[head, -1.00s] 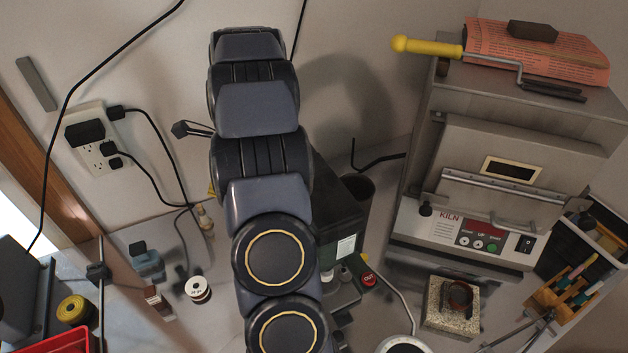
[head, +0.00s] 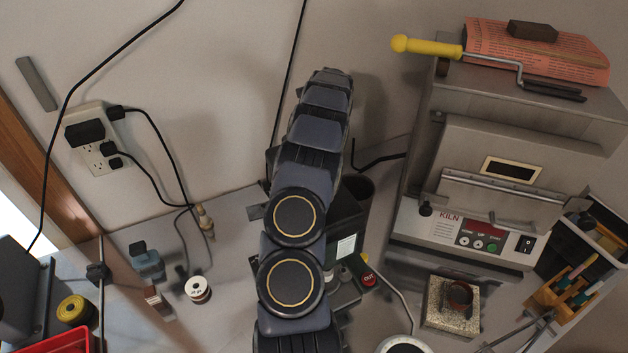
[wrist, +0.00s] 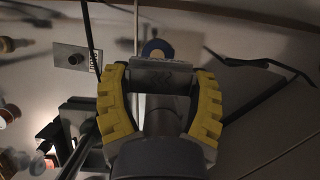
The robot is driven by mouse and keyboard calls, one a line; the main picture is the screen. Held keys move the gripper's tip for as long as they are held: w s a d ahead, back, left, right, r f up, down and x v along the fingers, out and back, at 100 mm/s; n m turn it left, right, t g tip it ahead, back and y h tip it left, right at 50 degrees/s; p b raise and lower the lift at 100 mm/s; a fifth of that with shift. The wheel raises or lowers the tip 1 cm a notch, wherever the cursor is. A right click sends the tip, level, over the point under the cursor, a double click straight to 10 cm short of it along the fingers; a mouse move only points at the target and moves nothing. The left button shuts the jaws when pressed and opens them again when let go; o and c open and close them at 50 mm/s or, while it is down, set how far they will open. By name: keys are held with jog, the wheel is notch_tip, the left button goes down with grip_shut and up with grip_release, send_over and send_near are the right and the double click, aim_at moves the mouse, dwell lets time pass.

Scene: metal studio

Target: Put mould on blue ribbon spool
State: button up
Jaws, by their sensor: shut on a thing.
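In the wrist view, my gripper (wrist: 160,82) has its yellow ribbed fingers closed on a grey metal block with a darker mark on its face, which looks like the mould (wrist: 162,74). Just beyond the block's far edge is a round thing with a blue rim and a pale centre, likely the blue ribbon spool (wrist: 157,46); the block and gripper hide its lower part. I cannot tell whether block and spool touch. In the head view my arm hides the gripper, and I cannot make out the mould or the blue spool.
A white-topped spool (head: 198,289) and a yellow spool (head: 73,309) stand at the left. A dark green machine (head: 345,225) is beside my arm, and the kiln (head: 470,225) stands at the right.

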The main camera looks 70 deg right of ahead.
notch_tip(320, 180, down, 11)
jog(key=shift+r, duration=0.1)
dwell(0.4)
jog(key=o, duration=1.1)
jog(key=shift+f, duration=0.2)
jog(key=shift+o, duration=0.2)
jog(key=v, duration=1.2)
